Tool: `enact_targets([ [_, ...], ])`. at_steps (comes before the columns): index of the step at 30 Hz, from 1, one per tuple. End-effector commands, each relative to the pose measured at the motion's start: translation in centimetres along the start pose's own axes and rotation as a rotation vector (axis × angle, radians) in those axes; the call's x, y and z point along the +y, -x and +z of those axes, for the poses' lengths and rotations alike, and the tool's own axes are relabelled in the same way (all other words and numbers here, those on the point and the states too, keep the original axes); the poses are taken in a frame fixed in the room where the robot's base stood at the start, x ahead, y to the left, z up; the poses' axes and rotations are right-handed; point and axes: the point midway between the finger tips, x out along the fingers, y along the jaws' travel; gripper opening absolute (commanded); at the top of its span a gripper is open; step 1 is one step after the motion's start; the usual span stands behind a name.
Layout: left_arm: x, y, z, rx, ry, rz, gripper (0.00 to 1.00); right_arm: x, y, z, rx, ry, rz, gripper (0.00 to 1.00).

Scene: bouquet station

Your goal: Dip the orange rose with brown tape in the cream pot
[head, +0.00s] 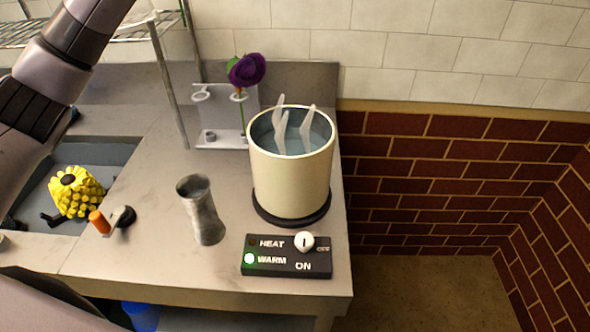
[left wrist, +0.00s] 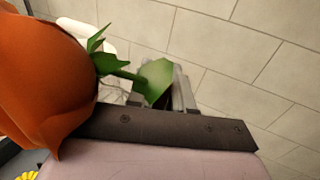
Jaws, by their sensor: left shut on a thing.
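The cream pot (head: 290,185) stands upright on a dark round base at the right of the counter. It holds grey-blue liquid, and several pale wispy shapes rise from it. The orange rose (left wrist: 40,75) is large at the left of the left wrist view, with its bloom near the camera and its green stem and leaf running right. My left gripper (left wrist: 178,92) is shut on the rose's stem, partly hidden by the leaf. No brown tape can be seen. The left gripper is outside the head view, and my right gripper is not in view.
A control box (head: 288,262) in front of the pot has its WARM light green. A grey metal vase (head: 203,210) stands left of the pot. Behind, a clear rack (head: 214,130) holds a purple rose (head: 247,70). A yellow bloom-like object (head: 76,190) lies at the sink.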

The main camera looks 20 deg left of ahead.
Motion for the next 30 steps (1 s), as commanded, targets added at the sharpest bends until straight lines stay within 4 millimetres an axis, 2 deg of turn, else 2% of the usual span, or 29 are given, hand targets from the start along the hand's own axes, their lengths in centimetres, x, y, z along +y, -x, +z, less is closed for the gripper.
enact_targets([
  [17,0.0,0.0,0.0,0.000,0.000,0.000,0.03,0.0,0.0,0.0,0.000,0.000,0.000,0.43],
  [20,-0.5,0.4,-0.1,-0.002,-0.001,-0.016,0.03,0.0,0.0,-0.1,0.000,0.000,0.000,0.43],
  [23,-1.9,1.6,-0.3,-0.008,-0.003,-0.061,0.03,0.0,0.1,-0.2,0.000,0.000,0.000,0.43],
  [26,-3.9,3.6,-0.8,-0.016,-0.005,-0.133,0.03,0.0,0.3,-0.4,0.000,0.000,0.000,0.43],
  [30,-7.0,7.3,-1.7,-0.024,-0.006,-0.256,0.03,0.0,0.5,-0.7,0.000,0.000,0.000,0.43],
])
